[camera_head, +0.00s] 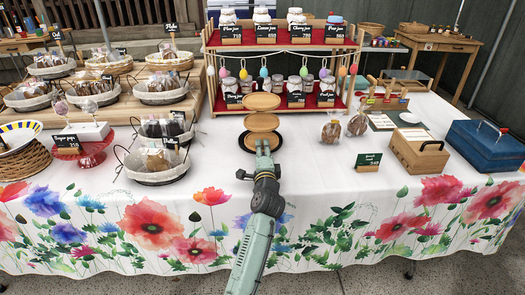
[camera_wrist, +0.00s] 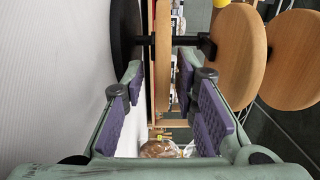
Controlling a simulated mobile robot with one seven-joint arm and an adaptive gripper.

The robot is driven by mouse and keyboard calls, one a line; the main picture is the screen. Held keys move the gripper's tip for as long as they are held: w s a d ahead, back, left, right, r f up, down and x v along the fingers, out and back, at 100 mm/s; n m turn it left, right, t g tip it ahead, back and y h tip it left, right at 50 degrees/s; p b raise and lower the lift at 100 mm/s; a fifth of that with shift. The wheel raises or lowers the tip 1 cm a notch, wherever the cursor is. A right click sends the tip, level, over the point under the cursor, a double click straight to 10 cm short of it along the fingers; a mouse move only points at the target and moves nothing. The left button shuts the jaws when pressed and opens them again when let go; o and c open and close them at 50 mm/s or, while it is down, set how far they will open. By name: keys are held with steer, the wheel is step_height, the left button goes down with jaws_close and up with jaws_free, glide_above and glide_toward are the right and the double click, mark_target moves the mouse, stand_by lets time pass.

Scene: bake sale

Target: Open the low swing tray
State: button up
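A tiered stand with round wooden trays on a dark post stands at the table's front middle. In the head view its upper tray (camera_head: 262,101) and middle tray (camera_head: 262,122) show above the low tray (camera_head: 250,140), which my gripper (camera_head: 263,146) partly covers. In the wrist view the picture is turned sideways, with the tablecloth at left. The black base (camera_wrist: 124,35), the low tray (camera_wrist: 162,60) seen edge-on, and a higher tray (camera_wrist: 238,60) line up. My gripper is open there, its fingers apart on either side of the low tray's edge line; contact cannot be told.
Baskets of baked goods (camera_head: 155,160) stand to the left. A two-level red shelf of jars (camera_head: 285,85) is behind the stand. Wrapped goods (camera_head: 331,132), a small green sign (camera_head: 368,160) and a wooden box (camera_head: 420,155) are to the right. The cloth just beside the stand is clear.

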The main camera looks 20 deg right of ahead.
jaws_close()
stand_by(0.7)
